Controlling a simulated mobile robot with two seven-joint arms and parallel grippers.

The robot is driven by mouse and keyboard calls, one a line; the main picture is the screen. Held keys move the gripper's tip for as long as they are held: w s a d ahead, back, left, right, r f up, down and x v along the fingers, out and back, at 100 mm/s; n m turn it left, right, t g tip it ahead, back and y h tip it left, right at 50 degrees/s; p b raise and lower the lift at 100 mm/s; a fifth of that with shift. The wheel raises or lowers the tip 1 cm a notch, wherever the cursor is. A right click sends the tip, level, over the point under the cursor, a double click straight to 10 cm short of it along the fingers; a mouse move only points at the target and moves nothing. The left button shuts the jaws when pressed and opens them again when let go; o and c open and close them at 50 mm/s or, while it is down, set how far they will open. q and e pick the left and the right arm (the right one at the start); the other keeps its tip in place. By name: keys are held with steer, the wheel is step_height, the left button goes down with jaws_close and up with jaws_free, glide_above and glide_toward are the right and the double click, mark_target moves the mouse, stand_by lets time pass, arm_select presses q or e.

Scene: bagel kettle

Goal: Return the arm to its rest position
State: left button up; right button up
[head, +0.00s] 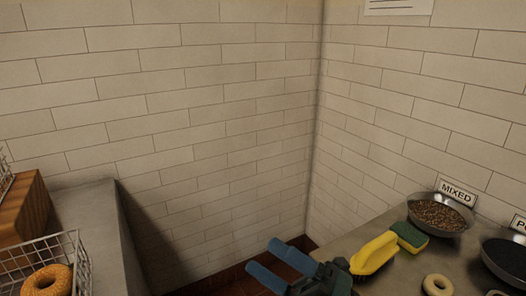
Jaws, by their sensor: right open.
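My right gripper (262,255) shows at the bottom centre of the head view. Its two blue fingers point up and left and stand apart, with nothing between them. They show in front of the gap between the two counters, over the dark reddish floor. The dark gripper body is just left of a yellow object (375,252) on the right counter; I cannot tell how far apart they are in depth. My left gripper is not in view.
The right counter (350,239) holds a green and yellow sponge (408,237), a seed bowl (440,215) by a "MIXED" sign, a dark-filled bowl (506,258) and a pale bagel (437,285). On the left are a wire basket (80,262) with a bagel (47,281) and a wooden block (24,208).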

steer(key=w+d+f+m+t+h, duration=0.1)
steer(key=d+f+m+t+h, duration=0.3)
steer(key=m, duration=0.5)
steer(key=w+d+f+m+t+h, duration=0.2)
steer(key=f+m+t+h, duration=0.4)
steer(key=m, duration=0.3)
steer(key=s+d+f+m+g+h+p, duration=0.1)
steer(key=s+d+f+m+g+h, duration=0.1)
steer(key=s+f+m+h, duration=0.1)
steer(key=s+d+f+m+g+h, duration=0.2)
steer(key=s+d+f+m+h, duration=0.1)
steer(key=f+m, duration=0.4)
step_height(320, 180, down, 3)
steer(key=shift+s+d+f+g+h+p, duration=0.1)
steer(key=shift+s+d+g+h+p, duration=0.3)
steer(key=shift+h, duration=0.5)
steer(key=s+f+m+g, duration=0.1)
steer(key=s+f+m, duration=0.1)
steer(key=s+f, duration=0.1)
steer(key=s+d+f+m+g+h, duration=0.1)
steer(key=s+f, duration=0.1)
steer(key=shift+s+g, duration=0.15)
steer(key=shift+g, duration=0.15)
steer(key=shift+c, duration=0.4)
